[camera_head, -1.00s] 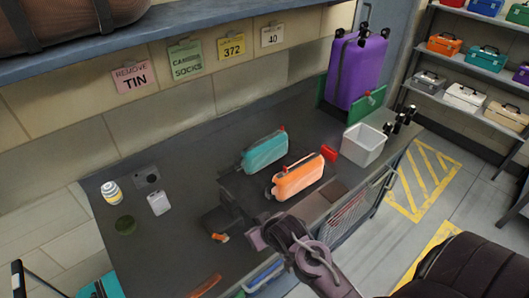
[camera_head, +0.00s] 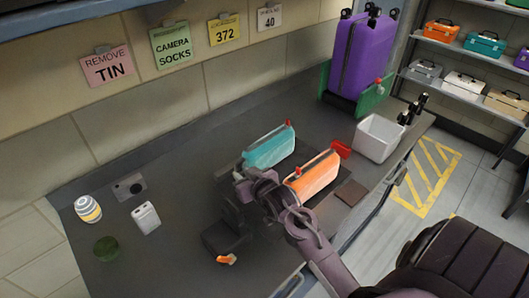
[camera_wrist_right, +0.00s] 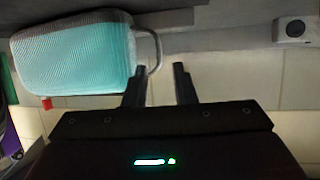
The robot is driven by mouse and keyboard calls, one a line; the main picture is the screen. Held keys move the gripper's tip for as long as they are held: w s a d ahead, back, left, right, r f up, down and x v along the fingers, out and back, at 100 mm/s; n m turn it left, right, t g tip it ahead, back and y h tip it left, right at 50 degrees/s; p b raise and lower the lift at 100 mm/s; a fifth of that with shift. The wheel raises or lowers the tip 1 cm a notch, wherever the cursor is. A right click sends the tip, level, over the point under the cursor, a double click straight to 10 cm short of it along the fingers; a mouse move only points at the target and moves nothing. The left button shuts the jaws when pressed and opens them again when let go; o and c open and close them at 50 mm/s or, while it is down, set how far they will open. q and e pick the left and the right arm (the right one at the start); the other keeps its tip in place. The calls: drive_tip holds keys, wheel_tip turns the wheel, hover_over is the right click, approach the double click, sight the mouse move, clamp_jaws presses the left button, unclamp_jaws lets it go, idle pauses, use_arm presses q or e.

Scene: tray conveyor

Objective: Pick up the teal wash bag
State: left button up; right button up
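The teal wash bag (camera_head: 268,147) stands on the dark counter, beside an orange bag (camera_head: 315,176). In the right wrist view the teal wash bag (camera_wrist_right: 75,60) fills the upper left, with a thin loop at its right end. My right gripper (camera_head: 240,178) is at the left end of the teal bag, its arm reaching in from below. In the right wrist view the right gripper (camera_wrist_right: 160,84) is open, with nothing between its fingers; the loop is just beyond the left finger. My left gripper is not in view.
A white bin (camera_head: 379,138) and a purple suitcase (camera_head: 360,55) stand at the right. A striped jar (camera_head: 88,208), a camera (camera_head: 129,187), a white container (camera_head: 146,217) and a green round item (camera_head: 107,248) lie at the left. A dark object (camera_head: 225,238) lies below my gripper.

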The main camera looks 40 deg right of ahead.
sight(237, 168)
drive_tip(key=shift+p+x, duration=0.4)
drive_tip(key=shift+x, duration=1.1)
drive_tip(key=x, duration=0.4)
drive_tip(key=shift+w+f+p, duration=0.1)
drive_tip(key=shift+w+p, duration=0.25)
clamp_jaws()
